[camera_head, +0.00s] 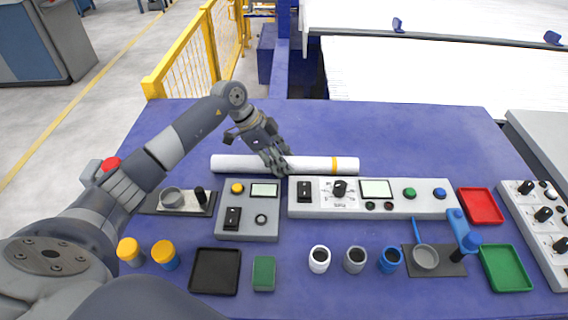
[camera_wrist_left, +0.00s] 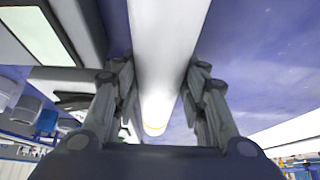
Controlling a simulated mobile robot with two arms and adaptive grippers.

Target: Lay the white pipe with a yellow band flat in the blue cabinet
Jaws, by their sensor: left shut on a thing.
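The white pipe with a yellow band (camera_head: 310,163) lies level, left to right, on or just above the blue surface behind the control boxes. Its yellow band is near its right end. My left gripper (camera_head: 275,162) is shut on the pipe left of its middle. In the left wrist view the white pipe (camera_wrist_left: 168,35) runs between both fingers of the left gripper (camera_wrist_left: 158,85). I cannot tell whether the pipe touches the surface. The blue surface (camera_head: 400,125) and a blue frame (camera_head: 283,65) behind it show; I cannot tell which is the blue cabinet. My right gripper is not in view.
Control boxes (camera_head: 420,204) stand close in front of the pipe. Several cups, a red tray (camera_head: 481,206), a green tray (camera_head: 506,268) and a black tray (camera_head: 215,271) fill the front. The blue surface behind the pipe is clear. A yellow fence (camera_head: 190,60) stands beyond the back left edge.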

